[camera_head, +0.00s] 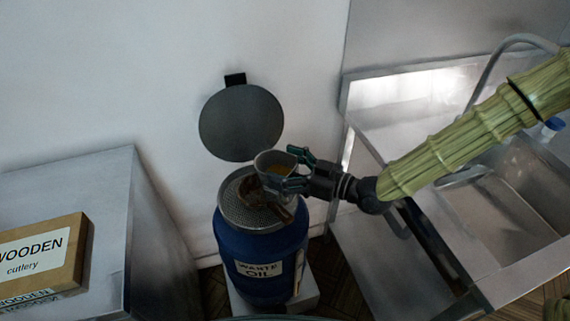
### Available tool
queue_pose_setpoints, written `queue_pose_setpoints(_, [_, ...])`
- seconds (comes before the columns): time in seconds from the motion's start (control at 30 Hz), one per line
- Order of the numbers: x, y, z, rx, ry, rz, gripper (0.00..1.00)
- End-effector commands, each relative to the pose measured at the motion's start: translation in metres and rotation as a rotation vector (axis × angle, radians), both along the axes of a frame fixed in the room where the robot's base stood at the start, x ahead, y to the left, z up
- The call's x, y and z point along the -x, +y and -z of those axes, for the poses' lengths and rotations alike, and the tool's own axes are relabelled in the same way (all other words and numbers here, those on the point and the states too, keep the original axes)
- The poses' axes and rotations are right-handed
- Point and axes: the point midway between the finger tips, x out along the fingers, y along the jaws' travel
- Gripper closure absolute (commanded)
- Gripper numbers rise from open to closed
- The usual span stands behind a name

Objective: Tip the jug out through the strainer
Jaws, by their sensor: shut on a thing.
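A metal jug (266,160) with yellowish liquid showing inside is in my gripper (292,170), which is shut on it from the right. The jug is above the strainer (236,205), a round perforated metal disc on top of a blue drum (237,250) labelled as waste oil. A brown object (252,190), with a part reaching down to the right, is just below the jug over the strainer; I cannot tell exactly what it is. The jug and gripper hide part of the strainer's back right side. A round dark lid (241,123) stands raised behind the drum.
A steel counter (70,180) at the left bears a box of wooden cutlery (40,255). A steel sink (505,212) with a hose tap (490,70) stands at the right, under my arm. The drum stands on a pale base (308,292) near the wall.

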Motion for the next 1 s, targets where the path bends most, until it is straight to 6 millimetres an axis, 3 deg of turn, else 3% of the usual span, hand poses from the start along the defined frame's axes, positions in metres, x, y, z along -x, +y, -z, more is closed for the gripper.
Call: queue_pose_setpoints(1.0, [-0.0006, 0.0030, -0.0082, 0.131, 0.054, -0.002, 0.81])
